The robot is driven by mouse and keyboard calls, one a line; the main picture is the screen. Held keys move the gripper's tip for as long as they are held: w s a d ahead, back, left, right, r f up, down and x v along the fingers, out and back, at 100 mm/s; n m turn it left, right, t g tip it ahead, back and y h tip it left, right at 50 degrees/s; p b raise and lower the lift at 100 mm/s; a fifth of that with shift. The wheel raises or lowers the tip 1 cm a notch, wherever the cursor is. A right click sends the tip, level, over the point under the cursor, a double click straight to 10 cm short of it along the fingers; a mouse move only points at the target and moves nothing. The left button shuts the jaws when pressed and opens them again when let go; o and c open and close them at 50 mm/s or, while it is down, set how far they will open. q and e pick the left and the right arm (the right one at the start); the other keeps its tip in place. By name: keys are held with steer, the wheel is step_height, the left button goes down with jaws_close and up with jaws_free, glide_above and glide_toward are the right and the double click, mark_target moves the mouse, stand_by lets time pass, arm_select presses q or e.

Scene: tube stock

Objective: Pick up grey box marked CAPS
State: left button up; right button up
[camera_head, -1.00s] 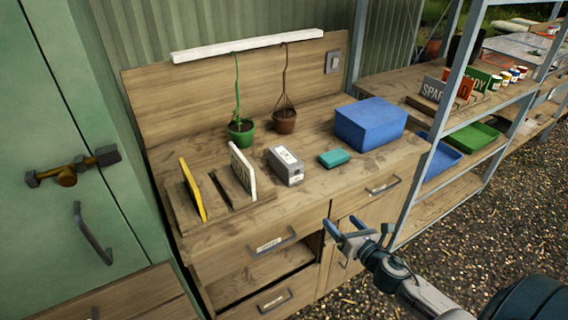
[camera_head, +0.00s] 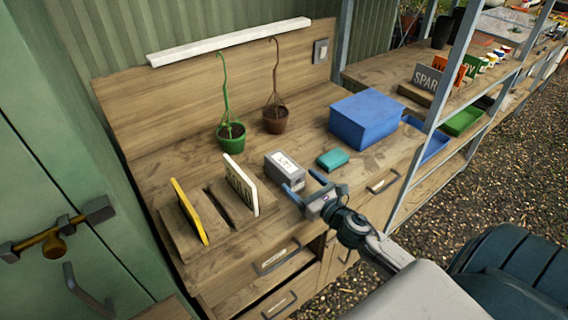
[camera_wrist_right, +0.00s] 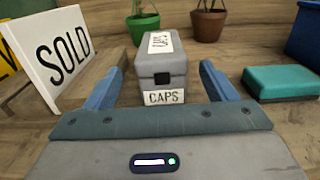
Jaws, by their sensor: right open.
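The grey box marked CAPS (camera_head: 286,170) stands on the wooden bench top, with a white label on its lid. In the right wrist view the grey box (camera_wrist_right: 162,65) is straight ahead, its CAPS label facing me. My right gripper (camera_head: 305,184) is open at the bench's front edge, just in front of the box. In the wrist view its two blue fingers (camera_wrist_right: 161,88) lie to either side of the box's near end, with gaps visible. My left gripper is not in view.
A white SOLD sign (camera_wrist_right: 55,52) stands left of the box, beside a yellow sign (camera_head: 190,211). A teal block (camera_head: 333,159) and a blue box (camera_head: 366,119) are to the right. Green (camera_head: 230,135) and brown (camera_head: 275,120) hanging pots are behind. An open drawer is below.

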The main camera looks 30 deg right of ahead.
mark_target(287, 169)
steer(key=shift+w+r+p, duration=0.25)
steer(key=shift+w+p, duration=0.1)
steer(key=shift+w, duration=0.25)
steer(key=shift+w+a+f, duration=0.1)
steer(key=shift+w+f, duration=0.1)
steer(key=shift+w, duration=0.15)
steer(key=shift+w+f, duration=0.15)
steer(key=shift+w, duration=0.1)
steer(key=shift+w+r+p, duration=0.2)
steer(key=shift+w+p, duration=0.25)
steer(key=shift+p, duration=0.3)
steer(key=w+p, duration=0.2)
steer(key=w, duration=0.1)
steer(key=shift+w+a+f, duration=0.1)
steer(key=shift+w, duration=0.15)
steer(key=shift+w+f, duration=0.15)
steer(key=shift+w, duration=0.25)
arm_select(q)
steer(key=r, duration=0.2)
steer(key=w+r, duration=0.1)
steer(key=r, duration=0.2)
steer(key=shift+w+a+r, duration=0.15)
arm_select(e)
steer(key=shift+s, duration=0.1)
